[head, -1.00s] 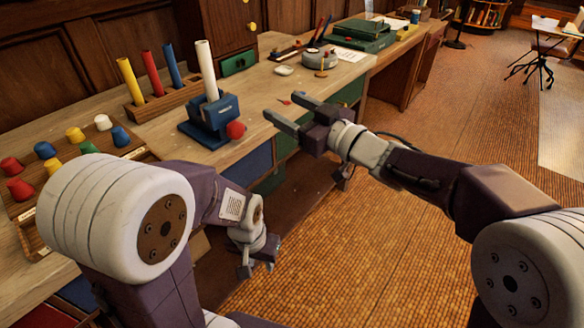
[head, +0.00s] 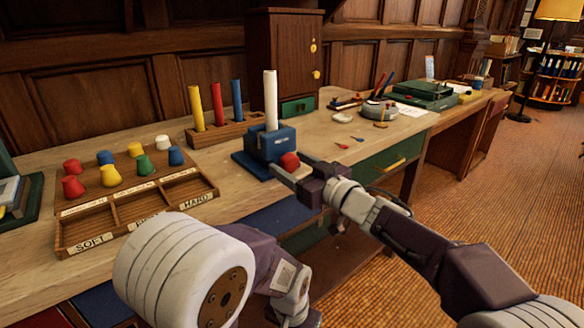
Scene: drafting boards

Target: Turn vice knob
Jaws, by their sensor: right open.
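A blue vice (head: 266,143) stands near the front edge of the wooden bench, with a white rod (head: 270,100) upright in it. Its round red knob (head: 290,161) faces the front edge. My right gripper (head: 291,164) is open at the knob, with one finger on the near left side and the other on the far right. I cannot tell whether the fingers touch it. My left gripper (head: 292,314) hangs low at the bottom edge, partly cut off, away from the vice.
A wooden tray (head: 190,190) labelled soft and hard, with several coloured knobs, lies left of the vice. A rack (head: 225,132) holds yellow, red and blue rods behind. A green drawer (head: 385,165) is below the bench.

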